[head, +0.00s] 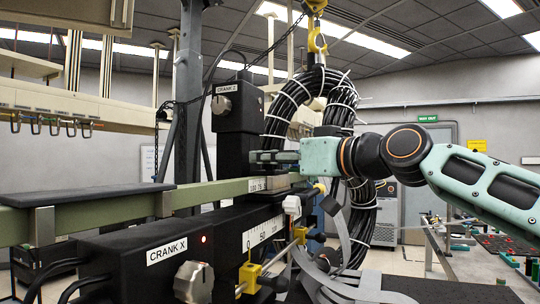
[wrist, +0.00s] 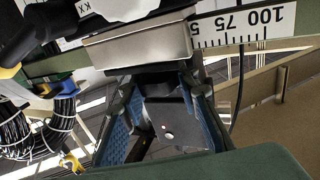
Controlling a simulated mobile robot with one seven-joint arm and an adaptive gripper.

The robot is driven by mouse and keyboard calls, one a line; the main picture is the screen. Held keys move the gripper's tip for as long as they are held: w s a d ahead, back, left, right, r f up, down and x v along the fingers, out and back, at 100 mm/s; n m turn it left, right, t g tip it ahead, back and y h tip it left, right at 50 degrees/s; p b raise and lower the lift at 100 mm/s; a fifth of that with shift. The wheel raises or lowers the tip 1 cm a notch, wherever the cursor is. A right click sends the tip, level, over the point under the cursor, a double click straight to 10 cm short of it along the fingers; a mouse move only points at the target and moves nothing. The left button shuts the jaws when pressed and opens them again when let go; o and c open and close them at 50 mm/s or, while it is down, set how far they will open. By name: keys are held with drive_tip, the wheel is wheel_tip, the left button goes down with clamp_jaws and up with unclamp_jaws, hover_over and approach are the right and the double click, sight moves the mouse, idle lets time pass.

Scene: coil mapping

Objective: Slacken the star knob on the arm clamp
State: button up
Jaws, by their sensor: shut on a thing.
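The arm clamp is a bright metal block (head: 278,182) around the green rail (head: 110,208). It also shows large at the top of the wrist view (wrist: 140,48). My gripper (head: 258,160) reaches in from the right, level with the rail's top, beside the clamp. In the wrist view, the two fingers of my gripper (wrist: 160,82) close on a dark piece, the star knob (wrist: 158,72), next to the metal block. The fingers hide much of the knob, and its lobes cannot be made out. In the head view the knob is hidden by my gripper.
The CRANK Z box (head: 237,104) stands close behind my gripper. The CRANK X box (head: 165,255) with its grey knob (head: 193,282) is in front. A large black cable coil (head: 290,105) hangs from a yellow hook (head: 316,40) near my wrist. Grey straps (head: 345,245) hang below.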

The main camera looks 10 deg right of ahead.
drive_tip(key=n+g+y+p, duration=0.1)
drive_tip(key=g+y, duration=0.1)
drive_tip(key=n+g+y+p, duration=0.1)
drive_tip(key=n+p, duration=0.1)
drive_tip(key=n+g+y+p, duration=0.2)
drive_tip(key=shift+r+g+y, duration=0.3)
drive_tip(key=shift+r, duration=0.1)
drive_tip(key=n+g+y+p, duration=0.1)
drive_tip(key=n+g+p, duration=0.1)
drive_tip(key=g+p, duration=0.1)
drive_tip(key=n+g+y+p, duration=0.1)
drive_tip(key=n+g+p, duration=0.1)
drive_tip(key=g+p, duration=0.1)
drive_tip(key=shift+w+r+n+g+y+p, duration=0.15)
drive_tip(key=shift+n+g+y+p, duration=0.2)
drive_tip(key=shift+p, duration=0.45)
drive_tip(key=n+g+p, duration=0.1)
drive_tip(key=g, duration=0.1)
drive_tip(key=n+g+p, duration=0.1)
drive_tip(key=g, duration=0.1)
drive_tip(key=shift+f+n+p, duration=0.25)
drive_tip(key=shift+f+p, duration=0.1)
drive_tip(key=shift+f+n+g+p, duration=0.1)
drive_tip(key=shift+n+g+p, duration=0.35)
drive_tip(key=shift+n+g, duration=0.55)
drive_tip(key=shift+f+g, duration=0.1)
drive_tip(key=shift+g, duration=0.55)
drive_tip(key=o, duration=0.9)
drive_tip(key=shift+d, duration=0.1)
drive_tip(key=shift+t, duration=0.3)
